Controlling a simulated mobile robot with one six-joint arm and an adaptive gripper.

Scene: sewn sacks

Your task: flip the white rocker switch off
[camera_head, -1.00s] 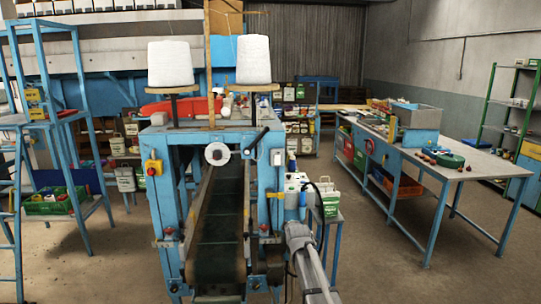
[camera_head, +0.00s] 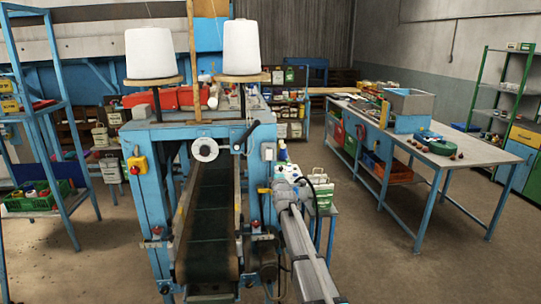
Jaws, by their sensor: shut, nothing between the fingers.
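The small white rocker switch (camera_head: 268,152) sits in a pale plate on the upper part of the blue right post of the sewing machine frame (camera_head: 160,205). It is too small to tell which way its rocker is tilted. My grey arm comes up from the lower right, its upper part just below and to the right of the switch. I cannot make out the fingers of my gripper; the arm links hide that end. Nothing visible covers the switch.
A black crank handle (camera_head: 247,132) juts out just left of the switch, and a yellow lever (camera_head: 263,190) is below it. A dark conveyor belt (camera_head: 210,225) runs between the posts. A workbench (camera_head: 470,146) stands right, with clear floor before it.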

